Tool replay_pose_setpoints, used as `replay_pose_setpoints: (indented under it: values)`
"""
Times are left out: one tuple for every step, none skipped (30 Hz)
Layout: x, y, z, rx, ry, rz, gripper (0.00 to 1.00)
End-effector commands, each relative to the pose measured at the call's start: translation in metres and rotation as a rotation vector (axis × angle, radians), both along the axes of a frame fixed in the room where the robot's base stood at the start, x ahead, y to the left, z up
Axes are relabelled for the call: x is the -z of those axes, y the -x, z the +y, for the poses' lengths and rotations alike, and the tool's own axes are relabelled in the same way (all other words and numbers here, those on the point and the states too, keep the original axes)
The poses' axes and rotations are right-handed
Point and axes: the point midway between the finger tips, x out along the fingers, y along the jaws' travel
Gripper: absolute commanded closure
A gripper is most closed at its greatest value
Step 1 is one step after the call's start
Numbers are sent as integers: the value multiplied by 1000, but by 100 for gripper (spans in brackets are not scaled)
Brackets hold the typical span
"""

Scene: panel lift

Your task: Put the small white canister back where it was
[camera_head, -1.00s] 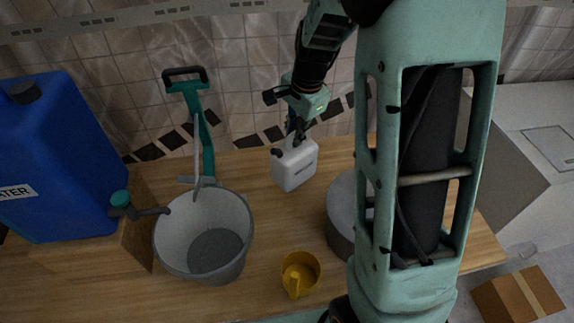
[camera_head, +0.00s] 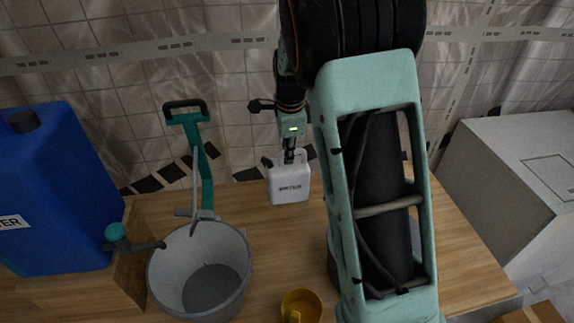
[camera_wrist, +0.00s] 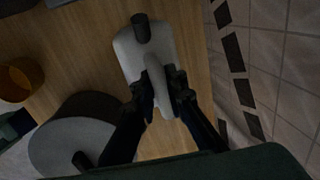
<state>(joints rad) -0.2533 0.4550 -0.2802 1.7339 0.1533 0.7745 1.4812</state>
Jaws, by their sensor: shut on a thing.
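My gripper (camera_wrist: 160,92) is shut on that handle. The canister appears to be above the wooden table (camera_head: 262,226); how high its bottom is, I cannot tell for sure.
A grey bucket (camera_head: 239,262) stands left of the canister, with a teal-handled tool (camera_head: 205,170) behind it. A blue water container (camera_head: 55,190) with a tap is at the far left. A yellow cup (camera_head: 302,305) is in front. A round grey thing (camera_wrist: 70,150) shows in the wrist view.

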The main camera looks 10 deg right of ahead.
Motion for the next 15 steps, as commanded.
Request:
replay_pose_setpoints:
  values:
    - [2,-10,-3,2,2,-1,100]
    - [4,-15,-3,1,2,-2,100]
    - [7,-21,-4,0,1,-1,100]
    - [10,-26,-5,1,0,-2,100]
    - [12,-31,-6,1,0,-2,100]
    - [15,-37,-6,1,0,-2,100]
    - [17,-42,-7,0,0,-2,100]
    - [19,-47,-8,0,0,-1,100]
    - [25,-52,-9,0,1,0,100]
    - [30,-55,-10,1,1,0,100]
    - [34,-59,-10,1,1,0,100]
    - [41,-63,-11,0,1,1,100]
    - [45,-67,-11,-1,0,0,100]
    - [49,-70,-11,-1,0,0,100]
    - [54,-74,-12,-1,0,-1,100]
